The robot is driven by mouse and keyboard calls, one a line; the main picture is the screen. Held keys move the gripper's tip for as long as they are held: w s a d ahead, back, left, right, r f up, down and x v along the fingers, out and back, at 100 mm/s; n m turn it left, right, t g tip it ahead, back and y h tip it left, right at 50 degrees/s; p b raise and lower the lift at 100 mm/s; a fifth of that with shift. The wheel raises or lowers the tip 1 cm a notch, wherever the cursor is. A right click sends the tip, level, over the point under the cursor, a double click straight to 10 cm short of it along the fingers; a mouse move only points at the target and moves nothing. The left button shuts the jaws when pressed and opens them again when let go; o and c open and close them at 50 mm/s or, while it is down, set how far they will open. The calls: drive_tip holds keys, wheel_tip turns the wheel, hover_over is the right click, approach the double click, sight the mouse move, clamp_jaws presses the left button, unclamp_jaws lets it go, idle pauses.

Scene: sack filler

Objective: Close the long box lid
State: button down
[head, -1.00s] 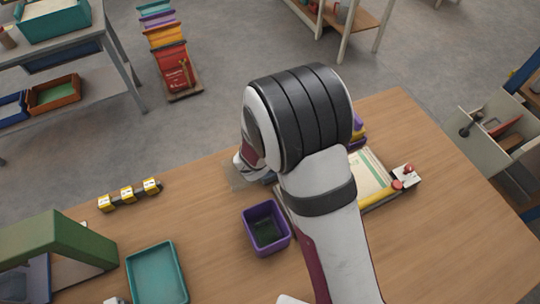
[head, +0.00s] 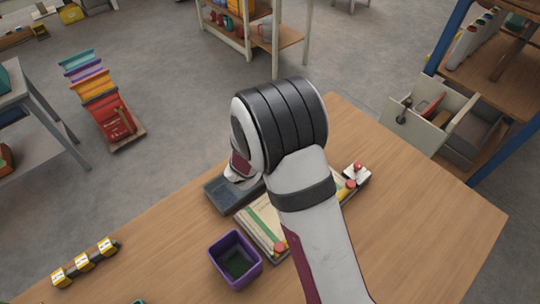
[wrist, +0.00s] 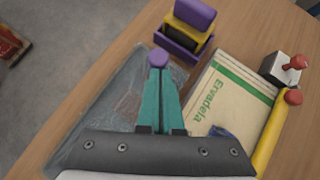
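A long dark grey box (head: 222,197) lies on the table near its far edge, partly behind my arm. In the wrist view, a clear greyish panel (wrist: 105,110), seemingly its lid, stretches left of my fingers. I cannot tell whether it lies flat on the box or is tilted. My gripper (wrist: 159,68) shows teal fingers close together at the panel's right side. A round purple knob (wrist: 159,58) shows right at the fingertips; I see no clear grip on it. In the head view, my arm hides the fingers.
A cream sack labelled Ervadela (wrist: 232,100) lies right of the fingers, with a yellow bar (wrist: 274,135) and red-knobbed device (wrist: 287,67) beyond. The table's right side is clear.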

drive_tip(key=s, duration=0.1)
drive_tip(key=s+a, duration=0.1)
drive_tip(key=s, duration=0.1)
drive_tip(key=shift+s, duration=0.3)
drive_tip(key=v, duration=1)
drive_tip(key=s+d+r+m+g+h, duration=0.1)
drive_tip(key=s+d+r+m+g, duration=0.15)
drive_tip(key=d+m, duration=0.4)
drive_tip(key=s+d+r+m+g+h, duration=0.1)
drive_tip(key=s+d+r+m, duration=0.1)
drive_tip(key=s+d+m, duration=0.35)
drive_tip(key=s+d+r+m+g+h, duration=0.1)
drive_tip(key=s+d+r+m+g, duration=0.1)
drive_tip(key=d+m, duration=0.6)
drive_tip(key=s+a+r+m+g+y, duration=0.1)
drive_tip(key=s+a+m+y, duration=0.2)
drive_tip(key=s+m, duration=0.3)
drive_tip(key=s+a+r+m+g+y, duration=0.1)
drive_tip(key=s+a+m+y, duration=0.3)
drive_tip(key=m, duration=0.8)
drive_tip(key=shift+s+r+m+g, duration=0.35)
drive_tip(key=shift+s+g, duration=0.3)
drive_tip(key=shift+s, duration=0.5)
